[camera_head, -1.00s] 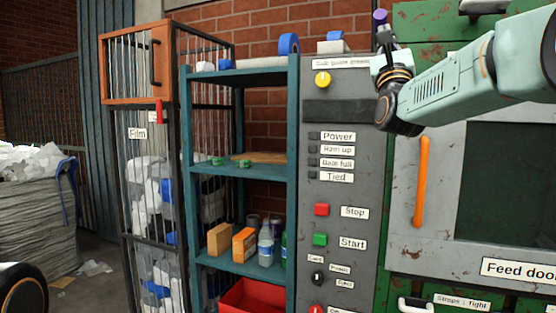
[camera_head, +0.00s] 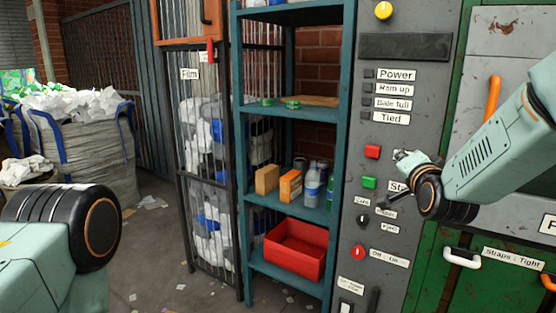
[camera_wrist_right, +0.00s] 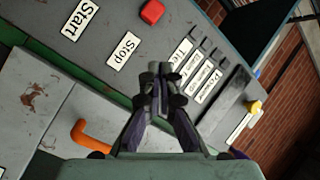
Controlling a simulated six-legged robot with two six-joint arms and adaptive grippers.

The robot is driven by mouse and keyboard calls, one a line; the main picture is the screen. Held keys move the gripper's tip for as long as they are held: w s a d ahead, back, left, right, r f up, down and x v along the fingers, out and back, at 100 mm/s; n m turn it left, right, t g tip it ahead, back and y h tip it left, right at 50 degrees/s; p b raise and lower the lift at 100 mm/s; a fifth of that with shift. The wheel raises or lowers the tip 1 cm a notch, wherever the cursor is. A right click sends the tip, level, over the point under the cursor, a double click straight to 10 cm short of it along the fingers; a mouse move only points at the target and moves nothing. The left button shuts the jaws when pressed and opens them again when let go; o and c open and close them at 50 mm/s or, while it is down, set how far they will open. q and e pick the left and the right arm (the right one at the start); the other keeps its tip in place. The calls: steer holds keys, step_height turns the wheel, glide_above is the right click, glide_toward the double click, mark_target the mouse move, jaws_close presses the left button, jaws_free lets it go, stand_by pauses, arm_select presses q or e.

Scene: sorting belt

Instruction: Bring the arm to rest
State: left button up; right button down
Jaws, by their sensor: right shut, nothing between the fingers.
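My right arm (camera_head: 495,150) comes in from the right in the head view, in front of the grey control panel (camera_head: 405,47). My right gripper (camera_head: 398,172) is small and partly hidden behind its own wrist, near the green Start button (camera_head: 369,182). In the right wrist view the fingers of the right gripper (camera_wrist_right: 160,72) are together and empty, with the panel beyond them. I cannot tell that they touch it. Part of my left arm (camera_head: 60,235) shows at the lower left in the head view; its gripper is out of view.
The red Stop button (camera_head: 372,151) and an orange handle (camera_head: 493,98) are close to the right arm. A teal shelf (camera_head: 290,112) holds boxes and bottles above a red bin (camera_head: 295,248).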

steer(key=s+a+f+n+g+y+b, duration=0.1)
steer(key=s+f+n+g, duration=0.2)
steer(key=s+f, duration=0.6)
steer(key=s+a+f+n+g+b, duration=0.1)
steer(key=s+a+f+n+g, duration=0.2)
steer(key=f, duration=1)
steer(key=s+f+n+g+y+b, duration=0.1)
steer(key=s+f+n+g, duration=0.2)
steer(key=s+f, duration=0.7)
steer(key=s+f+g+b, duration=0.1)
steer(key=s+f+g, duration=0.1)
steer(key=s+f, duration=0.4)
steer(key=s+a+f+n+g+b, duration=0.1)
steer(key=s+f+g+b, duration=0.1)
steer(key=s+f, duration=0.5)
steer(key=s+f+n+g+b, duration=0.1)
steer(key=s+f+g, duration=0.3)
steer(key=s, duration=1.2)
step_height(320, 180, down, 2)
steer(key=shift+s+a+f, duration=0.15)
steer(key=shift+a+f, duration=0.1)
steer(key=shift+a, duration=0.1)
